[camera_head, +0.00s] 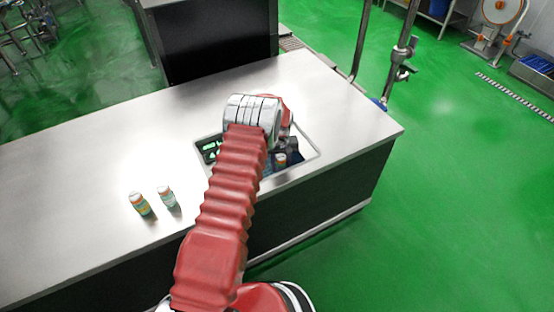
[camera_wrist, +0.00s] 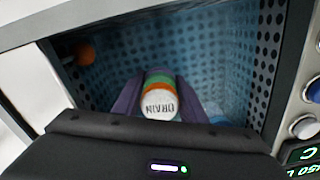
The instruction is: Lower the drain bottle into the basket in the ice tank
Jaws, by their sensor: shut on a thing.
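The drain bottle (camera_wrist: 159,104) has a white top marked DRAIN, with orange and green bands below it. In the wrist view, my gripper (camera_wrist: 160,84) is shut on it, with one dark finger on each side. The bottle also shows in the head view (camera_head: 281,159), beside my wrist. The ice tank (camera_head: 302,163) is set into the steel counter, partly hidden by my arm. The perforated blue wall of the basket (camera_wrist: 218,62) surrounds the bottle in the wrist view. The bottle's lower end is hidden, so I cannot tell whether it touches the floor.
Two similar bottles stand on the counter (camera_head: 75,165), one at the left (camera_head: 141,204) and one beside it (camera_head: 167,197). An orange round thing (camera_wrist: 85,53) is at the basket's far left. A panel with green digits (camera_wrist: 303,155) and buttons borders the tank.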

